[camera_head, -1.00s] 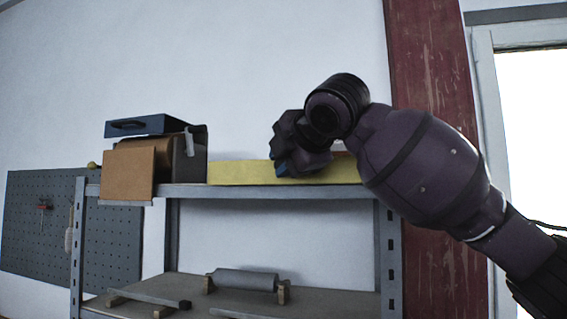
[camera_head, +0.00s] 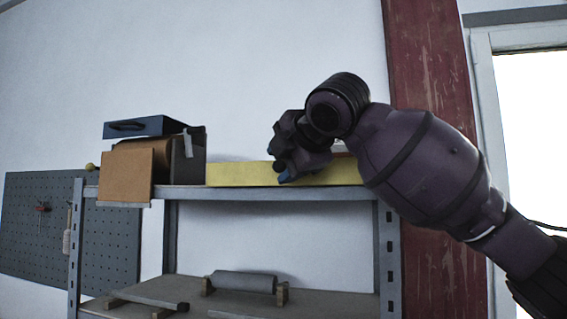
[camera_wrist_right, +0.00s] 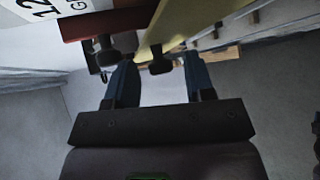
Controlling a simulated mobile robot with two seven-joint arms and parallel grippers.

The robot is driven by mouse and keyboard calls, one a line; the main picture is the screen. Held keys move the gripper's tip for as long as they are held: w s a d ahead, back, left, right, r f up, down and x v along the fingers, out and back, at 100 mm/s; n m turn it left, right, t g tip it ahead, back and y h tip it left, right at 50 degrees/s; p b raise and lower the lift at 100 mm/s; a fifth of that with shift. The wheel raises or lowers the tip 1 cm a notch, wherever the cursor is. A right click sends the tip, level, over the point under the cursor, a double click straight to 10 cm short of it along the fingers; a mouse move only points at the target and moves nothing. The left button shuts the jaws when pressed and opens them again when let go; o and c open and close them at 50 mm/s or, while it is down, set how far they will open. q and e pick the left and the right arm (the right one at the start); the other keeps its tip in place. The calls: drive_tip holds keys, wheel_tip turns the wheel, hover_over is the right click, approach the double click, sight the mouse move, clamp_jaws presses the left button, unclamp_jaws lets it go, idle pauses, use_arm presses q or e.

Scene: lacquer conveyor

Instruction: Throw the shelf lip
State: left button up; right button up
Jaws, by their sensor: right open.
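The shelf lip is a long yellow board (camera_head: 238,174) standing along the front of the top shelf. It also shows in the right wrist view (camera_wrist_right: 190,20) as a slanting yellow band. My right gripper (camera_head: 284,173) is at the lip's right part and hides some of it. In the right wrist view my right gripper (camera_wrist_right: 160,78) has its two blue fingers apart. A dark knob (camera_wrist_right: 160,63) by the lip shows between the fingertips; I cannot tell whether they touch it. A second dark knob (camera_wrist_right: 107,52) is left of it. My left gripper is not in view.
A grey metal shelf (camera_head: 270,194) carries a brown panel (camera_head: 125,176) and a blue case (camera_head: 148,126) at left. A grey roller (camera_head: 245,282) lies on the lower shelf. A red post (camera_head: 430,100) stands right. A red box (camera_wrist_right: 105,22) shows in the wrist view.

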drive_tip(key=b+v, duration=0.2)
drive_tip(key=v, duration=0.8)
drive_tip(key=shift+s+r, duration=0.15)
drive_tip(key=shift+s, duration=0.1)
